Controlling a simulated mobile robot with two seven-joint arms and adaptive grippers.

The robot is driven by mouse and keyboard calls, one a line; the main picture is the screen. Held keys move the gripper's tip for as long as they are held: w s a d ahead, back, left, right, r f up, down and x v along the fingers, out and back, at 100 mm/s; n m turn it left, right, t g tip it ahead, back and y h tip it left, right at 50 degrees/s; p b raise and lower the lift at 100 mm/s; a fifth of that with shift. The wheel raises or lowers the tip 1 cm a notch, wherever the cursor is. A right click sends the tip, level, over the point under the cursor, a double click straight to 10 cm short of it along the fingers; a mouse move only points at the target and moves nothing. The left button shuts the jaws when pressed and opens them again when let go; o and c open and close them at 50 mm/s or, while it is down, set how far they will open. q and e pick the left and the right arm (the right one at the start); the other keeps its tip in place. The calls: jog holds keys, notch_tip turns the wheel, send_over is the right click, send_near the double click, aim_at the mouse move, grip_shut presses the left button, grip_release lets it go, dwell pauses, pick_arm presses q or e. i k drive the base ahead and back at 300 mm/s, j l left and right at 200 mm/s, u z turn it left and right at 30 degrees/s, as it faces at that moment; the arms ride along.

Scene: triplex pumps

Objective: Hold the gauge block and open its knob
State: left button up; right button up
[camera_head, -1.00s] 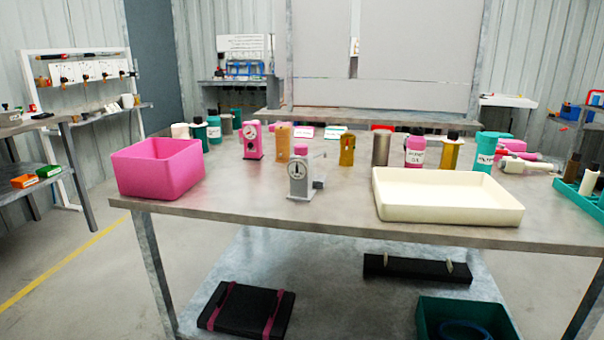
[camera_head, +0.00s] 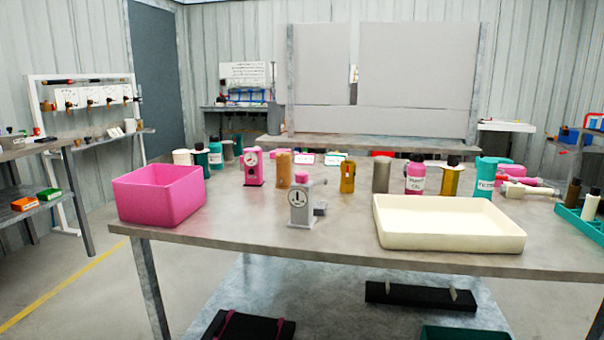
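A grey gauge block (camera_head: 301,207) with a round white dial on its front stands upright near the middle of the table's front edge. A dark round knob (camera_head: 320,208) shows on its right side, and a pinkish cap sits on top. A similar pink block (camera_head: 253,168) with a dial stands behind it to the left. Neither of my grippers shows in the head view.
The metal table (camera_head: 270,236) holds a pink bin (camera_head: 160,208) at the left and a cream tray (camera_head: 447,240) at the right. Several bottles and canisters stand behind, including a pink bottle (camera_head: 415,176). Bare tabletop surrounds the gauge block.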

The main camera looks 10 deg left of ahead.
aim_at(301, 176)
jog(key=i+j+z, duration=0.1)
jog(key=j+z, duration=0.15)
jog(key=z, duration=0.15)
jog(key=j+z, duration=0.25)
jog(key=z, duration=0.15)
jog(key=i+j+z, duration=0.15)
jog(key=j, duration=0.45)
jog(key=j+z, duration=0.2)
jog(key=j, duration=0.35)
